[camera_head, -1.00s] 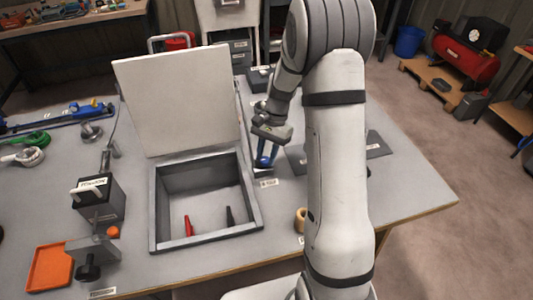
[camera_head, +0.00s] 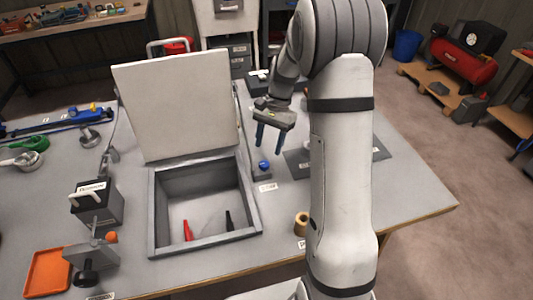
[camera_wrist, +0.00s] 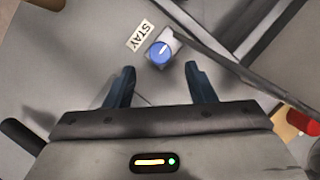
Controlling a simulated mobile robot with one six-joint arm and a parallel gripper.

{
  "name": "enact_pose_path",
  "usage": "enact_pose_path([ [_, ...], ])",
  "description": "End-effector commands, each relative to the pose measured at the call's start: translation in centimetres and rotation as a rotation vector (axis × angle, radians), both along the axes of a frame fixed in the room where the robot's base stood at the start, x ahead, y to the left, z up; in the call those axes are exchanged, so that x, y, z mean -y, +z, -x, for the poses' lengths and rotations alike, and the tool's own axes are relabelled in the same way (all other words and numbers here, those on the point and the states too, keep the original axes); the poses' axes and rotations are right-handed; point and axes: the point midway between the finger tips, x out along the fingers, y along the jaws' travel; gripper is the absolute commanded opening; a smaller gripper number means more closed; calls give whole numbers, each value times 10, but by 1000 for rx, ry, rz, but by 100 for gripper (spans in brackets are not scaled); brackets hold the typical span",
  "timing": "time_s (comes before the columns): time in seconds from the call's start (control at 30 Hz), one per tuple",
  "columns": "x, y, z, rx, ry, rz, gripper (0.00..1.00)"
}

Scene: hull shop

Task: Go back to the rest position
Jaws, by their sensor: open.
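My gripper (camera_head: 269,136) is above the table, to the right of the open box, with its two blue fingers apart and nothing between them. In the wrist view my gripper (camera_wrist: 160,88) is also open and empty. A small grey block with a blue knob (camera_head: 264,166) stands on the table just below the fingers. In the wrist view the blue knob (camera_wrist: 159,51) lies beyond the fingertips, beside a label reading STAY (camera_wrist: 140,35). My gripper is apart from the knob.
The grey box (camera_head: 154,222) has its lid (camera_head: 180,105) raised and holds a red item (camera_head: 187,230) and a black item (camera_head: 230,220). A tan ring (camera_head: 301,222) stands near the table's front edge. An orange tray (camera_head: 48,273) is at the front left.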

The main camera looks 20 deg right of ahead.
Motion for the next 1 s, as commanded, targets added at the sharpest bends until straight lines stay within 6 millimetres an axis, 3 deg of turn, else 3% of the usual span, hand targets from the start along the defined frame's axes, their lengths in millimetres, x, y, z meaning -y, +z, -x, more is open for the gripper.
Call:
enact_pose_path([
  [0.2,6,19,-5,-1,-1,0,50],
  [0.73,5,23,-4,6,6,1,50],
  [0.87,1,39,10,53,57,15,50],
  [1.0,-6,69,42,150,169,47,50],
])
